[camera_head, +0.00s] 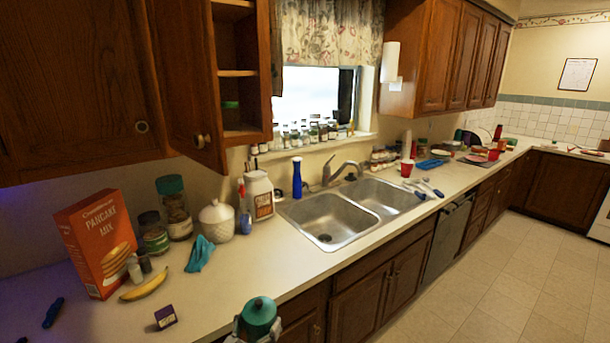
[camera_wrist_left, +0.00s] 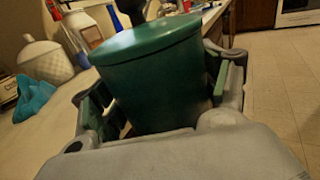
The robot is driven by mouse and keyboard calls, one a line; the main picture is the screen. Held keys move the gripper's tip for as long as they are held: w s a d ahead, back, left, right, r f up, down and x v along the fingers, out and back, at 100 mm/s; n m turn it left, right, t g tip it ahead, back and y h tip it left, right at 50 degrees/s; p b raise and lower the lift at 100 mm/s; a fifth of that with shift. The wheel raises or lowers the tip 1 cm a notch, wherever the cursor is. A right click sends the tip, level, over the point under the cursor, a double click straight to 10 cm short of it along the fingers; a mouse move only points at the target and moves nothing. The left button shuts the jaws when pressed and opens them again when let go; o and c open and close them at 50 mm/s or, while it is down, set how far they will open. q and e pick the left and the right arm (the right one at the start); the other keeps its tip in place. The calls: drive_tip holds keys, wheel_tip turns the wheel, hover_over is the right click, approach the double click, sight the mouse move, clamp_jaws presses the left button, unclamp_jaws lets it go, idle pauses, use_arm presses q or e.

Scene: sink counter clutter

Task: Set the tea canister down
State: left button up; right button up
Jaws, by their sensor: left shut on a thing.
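The tea canister (camera_head: 259,314) is green with a teal knobbed lid, at the bottom of the head view. My left gripper (camera_head: 255,328) is shut on it, with fingers on both sides. The canister fills the middle of the left wrist view (camera_wrist_left: 155,85), slightly tilted there, between the fingers of the gripper (camera_wrist_left: 160,110). In the head view it appears at the counter's front edge, over or just off it; its base is hidden, so I cannot tell whether it touches anything. My right gripper is not in view.
The counter (camera_head: 225,283) has bare room left of the canister. A small purple box (camera_head: 165,317), a banana (camera_head: 144,284), a teal cloth (camera_head: 200,254) and a pancake mix box (camera_head: 97,243) stand or lie there. The sink (camera_head: 330,222) is behind to the right.

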use_arm(q)
drive_tip(key=s+a+f+n+t+y, duration=0.1)
drive_tip(key=s+a+f+n+y, duration=0.2)
drive_tip(key=a+y, duration=0.4)
drive_tip(key=shift+s+a+f+n+t, duration=0.15)
drive_tip(key=shift+s+a+n+t, duration=0.15)
drive_tip(key=shift+s+a+n, duration=0.85)
drive_tip(key=shift+s+a+m, duration=0.15)
drive_tip(key=shift+a+m, duration=0.05)
drive_tip(key=shift+m, duration=0.05)
